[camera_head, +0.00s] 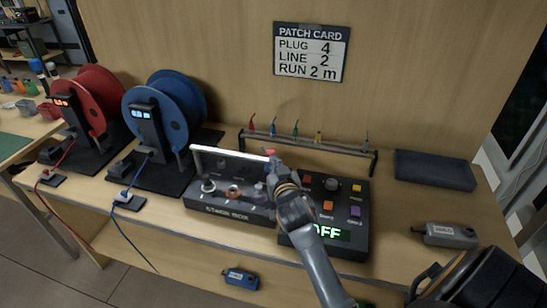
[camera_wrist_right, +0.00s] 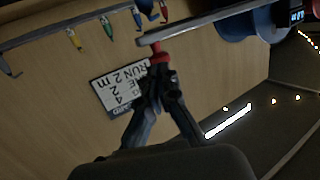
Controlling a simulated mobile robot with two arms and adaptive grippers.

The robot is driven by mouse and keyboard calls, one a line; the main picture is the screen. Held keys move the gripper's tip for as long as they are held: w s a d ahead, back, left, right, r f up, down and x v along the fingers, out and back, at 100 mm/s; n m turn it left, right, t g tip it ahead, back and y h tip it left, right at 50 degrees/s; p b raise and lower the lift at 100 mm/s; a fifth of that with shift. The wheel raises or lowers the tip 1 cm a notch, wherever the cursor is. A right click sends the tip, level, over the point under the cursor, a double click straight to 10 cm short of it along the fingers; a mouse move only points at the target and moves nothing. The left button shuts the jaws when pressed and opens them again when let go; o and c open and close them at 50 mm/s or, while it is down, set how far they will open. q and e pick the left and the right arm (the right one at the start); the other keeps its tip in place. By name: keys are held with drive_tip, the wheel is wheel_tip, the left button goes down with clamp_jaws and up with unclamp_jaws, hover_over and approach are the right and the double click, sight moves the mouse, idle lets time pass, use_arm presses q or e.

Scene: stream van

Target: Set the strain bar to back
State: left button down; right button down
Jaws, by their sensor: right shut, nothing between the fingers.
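The strain bar (camera_head: 228,153) is a pale bar held above the dark stage box (camera_head: 213,211) by a leg at its left. Its right end carries a red tip (camera_head: 270,153). My right gripper (camera_head: 272,168) is shut and empty, just below and against or very near the red tip. In the right wrist view the grey bar (camera_wrist_right: 215,27) runs across the top, and its red tip (camera_wrist_right: 158,52) is right at the shut fingers (camera_wrist_right: 160,76). Whether they touch is unclear. My arm hides the box's right end. My left gripper is not in view.
A control box (camera_head: 352,190) with coloured buttons and an "OFF" display stands right of the stage box. A rack (camera_head: 330,147) of coloured plugs is behind. Red (camera_head: 101,95) and blue (camera_head: 185,103) cable reels stand left. A grey connector (camera_head: 447,235) lies right.

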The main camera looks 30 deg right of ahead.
drive_tip(key=shift+x, duration=0.8)
